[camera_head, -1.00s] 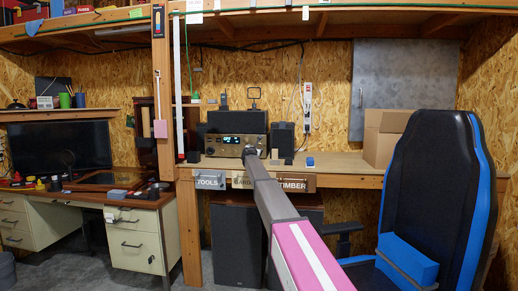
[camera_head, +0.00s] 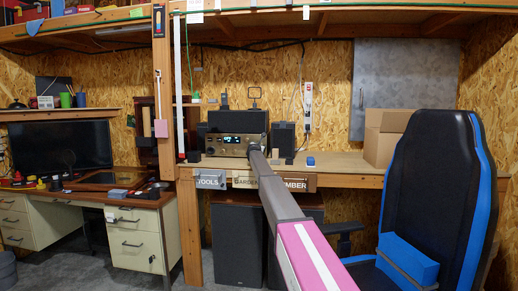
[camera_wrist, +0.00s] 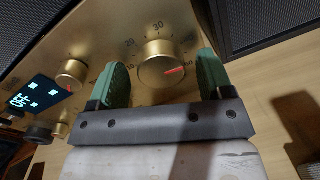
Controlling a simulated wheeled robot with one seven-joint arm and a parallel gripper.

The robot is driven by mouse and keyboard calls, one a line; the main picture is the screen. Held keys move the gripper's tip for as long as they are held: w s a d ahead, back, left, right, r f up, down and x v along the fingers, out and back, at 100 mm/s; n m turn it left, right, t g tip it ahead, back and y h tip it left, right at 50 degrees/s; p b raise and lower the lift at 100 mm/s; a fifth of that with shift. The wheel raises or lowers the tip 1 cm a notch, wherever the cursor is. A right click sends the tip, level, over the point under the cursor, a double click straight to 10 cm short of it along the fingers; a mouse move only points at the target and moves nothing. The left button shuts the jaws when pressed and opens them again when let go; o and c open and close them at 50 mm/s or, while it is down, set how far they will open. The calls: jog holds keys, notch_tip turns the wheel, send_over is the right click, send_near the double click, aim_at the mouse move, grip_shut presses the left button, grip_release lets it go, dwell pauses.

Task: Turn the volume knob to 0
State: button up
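The gold volume knob (camera_wrist: 160,62) is in the upper middle of the wrist view. Its red pointer mark is turned to the right, toward the high end of the printed scale, near what looks like 50. My gripper (camera_wrist: 163,76) is open, with one green finger on each side of the knob; a gap shows on both sides. The knob sits on the gold front panel of the amplifier (camera_head: 224,145), on the bench in the head view. There the end of my arm hides the knob and my gripper (camera_head: 254,148).
A smaller gold knob (camera_wrist: 72,75) and a lit blue display (camera_wrist: 35,95) lie left of the volume knob. Dark speakers (camera_head: 283,138) stand beside the amplifier. A cardboard box (camera_head: 384,137) sits farther right, behind a black and blue chair (camera_head: 440,190).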

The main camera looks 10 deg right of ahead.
jog(key=c, duration=0.8)
